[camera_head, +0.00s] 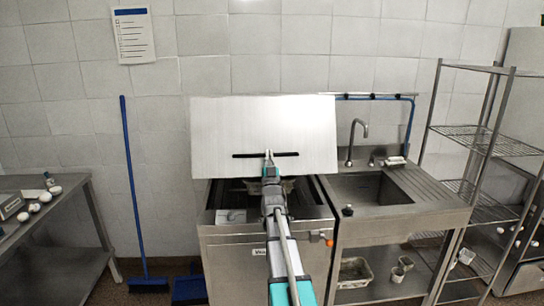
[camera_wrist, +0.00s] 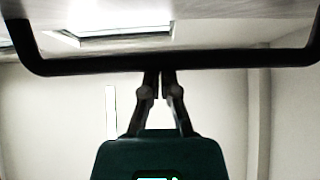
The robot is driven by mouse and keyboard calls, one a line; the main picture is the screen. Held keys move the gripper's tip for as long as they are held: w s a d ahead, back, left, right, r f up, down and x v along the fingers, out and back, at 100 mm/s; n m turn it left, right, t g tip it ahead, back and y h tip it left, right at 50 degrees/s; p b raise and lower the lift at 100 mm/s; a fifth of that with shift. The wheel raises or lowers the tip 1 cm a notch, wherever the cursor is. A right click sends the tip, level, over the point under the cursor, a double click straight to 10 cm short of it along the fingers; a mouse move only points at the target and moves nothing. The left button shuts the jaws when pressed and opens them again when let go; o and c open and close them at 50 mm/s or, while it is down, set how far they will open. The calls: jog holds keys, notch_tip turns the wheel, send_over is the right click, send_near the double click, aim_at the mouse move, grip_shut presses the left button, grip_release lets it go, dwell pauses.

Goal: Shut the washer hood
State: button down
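The washer hood (camera_head: 300,125) is a wide pale metal panel, tilted up and open above the washer (camera_head: 225,238). A long black handle (camera_head: 285,154) runs across the hood's lower part; it spans the wrist view (camera_wrist: 230,61) as a dark bar. My gripper (camera_head: 268,156) is at the middle of the handle. In the wrist view its fingertips (camera_wrist: 160,74) are close together, with a narrow gap, and meet the bar's lower edge. The bar crosses the fingers rather than lying between them. Whether the tips press on it, I cannot tell.
A sink unit (camera_head: 420,203) with a faucet (camera_head: 355,140) adjoins the washer on the right, beside a wire shelf rack (camera_head: 483,142). A steel table (camera_head: 60,240) with white round items stands left. A blue broom (camera_head: 131,190) leans on the wall.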

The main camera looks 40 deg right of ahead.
notch_tip(320, 180, down, 9)
jog(key=b, duration=0.8)
jog(key=shift+w+d, duration=0.35)
jog(key=shift+w, duration=0.05)
jog(key=shift+r, duration=0.1)
jog(key=shift+r, duration=0.15)
jog(key=b+v, duration=0.4)
jog(key=v, duration=0.4)
jog(key=shift+s+a+b, duration=0.2)
jog(key=shift+s+b, duration=0.1)
jog(key=shift+b, duration=0.05)
dwell(0.7)
jog(key=shift+r, duration=0.25)
